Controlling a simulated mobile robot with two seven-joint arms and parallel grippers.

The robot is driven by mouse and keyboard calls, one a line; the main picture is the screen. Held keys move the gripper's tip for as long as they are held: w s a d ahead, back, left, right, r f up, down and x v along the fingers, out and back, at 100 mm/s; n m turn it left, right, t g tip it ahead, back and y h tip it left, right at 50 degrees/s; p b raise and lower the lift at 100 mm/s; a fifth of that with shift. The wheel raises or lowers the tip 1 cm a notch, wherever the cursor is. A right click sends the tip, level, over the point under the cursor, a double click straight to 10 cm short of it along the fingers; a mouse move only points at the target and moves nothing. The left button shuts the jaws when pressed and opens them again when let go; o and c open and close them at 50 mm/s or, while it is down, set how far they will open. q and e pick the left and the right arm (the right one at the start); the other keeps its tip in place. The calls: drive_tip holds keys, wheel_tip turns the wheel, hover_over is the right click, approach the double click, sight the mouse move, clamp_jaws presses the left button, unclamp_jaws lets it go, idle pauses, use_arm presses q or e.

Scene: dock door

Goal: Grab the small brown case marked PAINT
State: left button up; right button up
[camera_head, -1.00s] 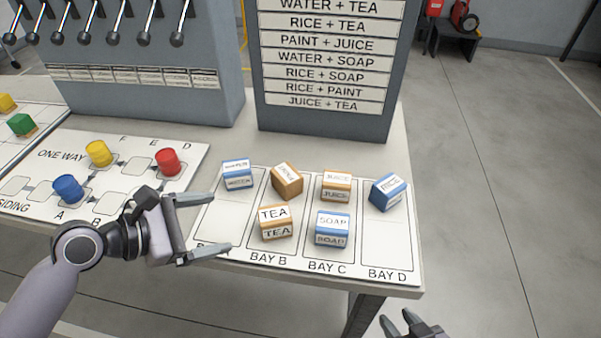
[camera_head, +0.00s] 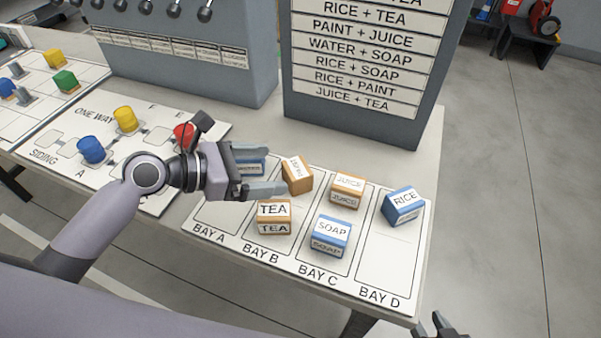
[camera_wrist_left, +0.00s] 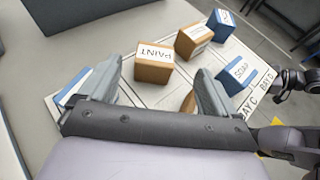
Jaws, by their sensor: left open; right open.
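The brown PAINT case (camera_head: 297,179) stands turned at an angle at the back of bay B, its label hard to read in the head view. In the left wrist view the PAINT case (camera_wrist_left: 153,66) reads clearly and sits ahead, between the fingers. My left gripper (camera_head: 277,170) is open just left of it, with the fingertips close to its near side; I cannot tell whether they touch. My right gripper (camera_head: 438,326) is open and empty at the bottom right, beyond the table edge, and only partly in view.
The brown TEA case (camera_head: 273,218) stands in front of PAINT. The brown JUICE case (camera_head: 347,190) and blue SOAP case (camera_head: 330,235) are in bay C, and the blue RICE case (camera_head: 404,206) in bay D. A blue case (camera_head: 247,168) is partly hidden behind my left gripper.

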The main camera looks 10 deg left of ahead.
sight(296, 168)
use_arm(q)
drive_tip(key=x, duration=0.5)
drive_tip(key=shift+w+a+f, duration=0.1)
drive_tip(key=shift+w+f, duration=0.2)
drive_tip(key=shift+f, duration=0.05)
drive_tip(key=c, duration=1.2)
